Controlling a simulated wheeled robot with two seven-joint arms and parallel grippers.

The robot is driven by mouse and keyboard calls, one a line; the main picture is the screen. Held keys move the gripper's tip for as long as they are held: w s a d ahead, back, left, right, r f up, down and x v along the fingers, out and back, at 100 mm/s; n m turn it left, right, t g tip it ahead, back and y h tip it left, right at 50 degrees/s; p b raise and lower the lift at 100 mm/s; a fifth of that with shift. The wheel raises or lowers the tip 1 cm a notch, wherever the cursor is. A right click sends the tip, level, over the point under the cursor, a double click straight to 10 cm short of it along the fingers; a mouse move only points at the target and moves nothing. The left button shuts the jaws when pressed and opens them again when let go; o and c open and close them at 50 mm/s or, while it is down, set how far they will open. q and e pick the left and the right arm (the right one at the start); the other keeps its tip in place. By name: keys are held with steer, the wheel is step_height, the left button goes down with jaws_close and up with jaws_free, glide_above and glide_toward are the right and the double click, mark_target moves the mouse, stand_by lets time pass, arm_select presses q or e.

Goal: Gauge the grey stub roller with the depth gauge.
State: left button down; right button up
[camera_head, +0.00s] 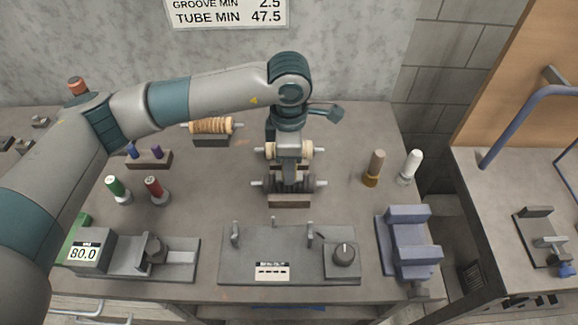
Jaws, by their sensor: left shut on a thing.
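The grey stub roller (311,183), dark with a pale axle sticking out at both ends, is at a low stand (290,201) in the middle of the bench. My left gripper (289,180) reaches straight down onto it and is shut on its middle. The gripper hides that part, and I cannot tell whether the roller still touches the stand. I cannot tell for sure which device is the depth gauge; a gauge with an "80.0" display (83,253) stands at the front left. My right gripper is not in view.
A tan roller (303,150) lies just behind; another ribbed one (211,126) lies back left. A run-out fixture (240,267) with upright posts and a knob stands in front. A blue vise (408,240) stands right. Green (115,186), red, brown and white handles stand upright.

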arm_select(q)
steer(key=shift+s, duration=0.1)
stand_by(0.7)
steer(key=shift+r+p, duration=0.4)
steer(key=shift+r, duration=3.1)
